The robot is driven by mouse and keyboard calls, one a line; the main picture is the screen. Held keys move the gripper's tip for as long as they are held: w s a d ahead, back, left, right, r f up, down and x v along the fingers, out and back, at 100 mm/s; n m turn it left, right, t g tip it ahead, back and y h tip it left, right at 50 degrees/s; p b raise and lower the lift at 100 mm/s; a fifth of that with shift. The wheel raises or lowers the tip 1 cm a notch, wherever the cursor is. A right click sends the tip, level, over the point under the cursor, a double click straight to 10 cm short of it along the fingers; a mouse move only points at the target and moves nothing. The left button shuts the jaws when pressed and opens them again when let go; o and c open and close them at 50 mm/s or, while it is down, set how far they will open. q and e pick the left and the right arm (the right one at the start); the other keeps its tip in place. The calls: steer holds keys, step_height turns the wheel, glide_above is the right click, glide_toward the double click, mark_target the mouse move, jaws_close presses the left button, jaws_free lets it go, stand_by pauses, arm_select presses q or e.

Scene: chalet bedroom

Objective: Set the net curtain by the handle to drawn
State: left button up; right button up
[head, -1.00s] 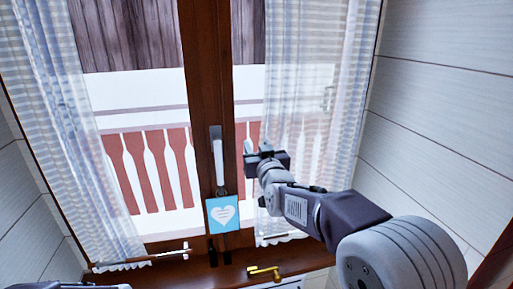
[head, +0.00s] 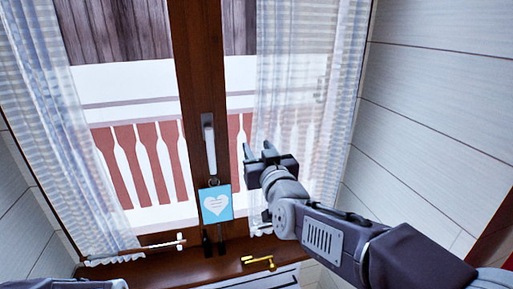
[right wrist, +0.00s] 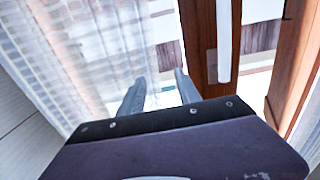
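The net curtain hangs as two sheer striped panels. The left panel (head: 70,150) hangs at the left side of the window and the right panel (head: 300,100) at the right; bare glass shows between them. A thin rod with a pale end piece (head: 180,243) sticks out from the left panel's lower edge; I cannot tell if it is the curtain's handle. My right gripper (head: 258,150) is open and empty in front of the right panel's inner edge. In the right wrist view its fingers (right wrist: 160,92) are apart, the panel (right wrist: 75,55) beside them. A grey part of my left arm shows at the bottom left.
A brass object (head: 258,262) lies on the wooden sill (head: 215,266). A panelled wall (head: 430,120) stands at the right.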

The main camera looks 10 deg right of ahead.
steer(key=shift+r, duration=0.1)
steer(key=p, duration=0.6)
glide_toward(250, 114)
steer(key=w+p, duration=0.2)
steer(key=w, duration=0.7)
steer(key=shift+w+a, duration=0.1)
steer(key=shift+a, duration=0.05)
jaws_close()
stand_by(0.5)
